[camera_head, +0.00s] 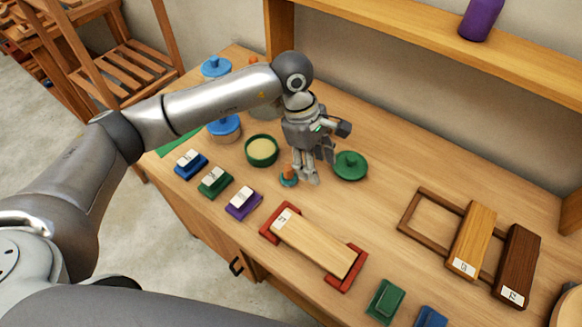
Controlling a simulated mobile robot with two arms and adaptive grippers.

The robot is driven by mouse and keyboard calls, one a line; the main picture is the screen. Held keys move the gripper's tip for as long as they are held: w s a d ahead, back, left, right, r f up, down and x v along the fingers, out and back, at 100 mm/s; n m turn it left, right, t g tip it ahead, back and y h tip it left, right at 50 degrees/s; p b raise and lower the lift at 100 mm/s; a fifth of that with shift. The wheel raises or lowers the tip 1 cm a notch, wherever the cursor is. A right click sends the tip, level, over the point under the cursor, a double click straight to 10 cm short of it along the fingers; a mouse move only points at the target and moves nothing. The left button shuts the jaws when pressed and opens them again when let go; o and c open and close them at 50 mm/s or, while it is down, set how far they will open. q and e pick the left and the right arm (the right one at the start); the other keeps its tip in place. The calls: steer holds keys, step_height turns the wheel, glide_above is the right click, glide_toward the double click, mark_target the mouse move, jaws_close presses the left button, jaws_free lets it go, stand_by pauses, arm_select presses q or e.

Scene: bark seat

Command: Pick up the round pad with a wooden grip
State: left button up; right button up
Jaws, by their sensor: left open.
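The round pad (289,182) is small and teal, with an orange-brown wooden grip standing up from its middle. It lies on the table near the centre of the camera_head view. My left gripper (313,173) points down just right of the pad, with its fingers open and nothing seen between them. One finger appears very close to the pad's right side; I cannot tell if they touch. My right gripper is not in view.
A green round lid (350,166) lies close to the right of my left gripper. A green bowl (261,151) stands to the left. A pale board on red supports (341,284) lies in front. A wooden shelf (440,62) runs along the back.

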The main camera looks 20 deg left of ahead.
mark_target(288, 167)
arm_select(q)
steer(key=w+a+y, duration=0.1)
steer(key=a, duration=0.1)
steer(key=w+a+y, duration=0.1)
steer(key=a, duration=0.1)
steer(key=w+a+y, duration=0.1)
steer(key=a, duration=0.1)
steer(key=shift+w+a+r, duration=0.1)
steer(key=shift+a+r, duration=0.2)
steer(key=shift+a, duration=0.1)
steer(key=shift+a+f+p, duration=0.1)
steer(key=shift+f+p, duration=0.2)
steer(key=shift+f, duration=0.1)
step_height(288, 167, down, 4)
steer(key=shift+f+p, duration=0.1)
steer(key=shift+p, duration=0.5)
steer(key=shift+f+p, duration=0.55)
steer(key=f+p, duration=0.1)
steer(key=f, duration=0.2)
steer(key=shift+a+f+p, duration=0.15)
steer(key=shift+a+p, duration=0.05)
steer(key=shift+p, duration=0.15)
steer(key=shift+w+f, duration=0.1)
steer(key=shift+f, duration=0.45)
steer(key=c, duration=1)
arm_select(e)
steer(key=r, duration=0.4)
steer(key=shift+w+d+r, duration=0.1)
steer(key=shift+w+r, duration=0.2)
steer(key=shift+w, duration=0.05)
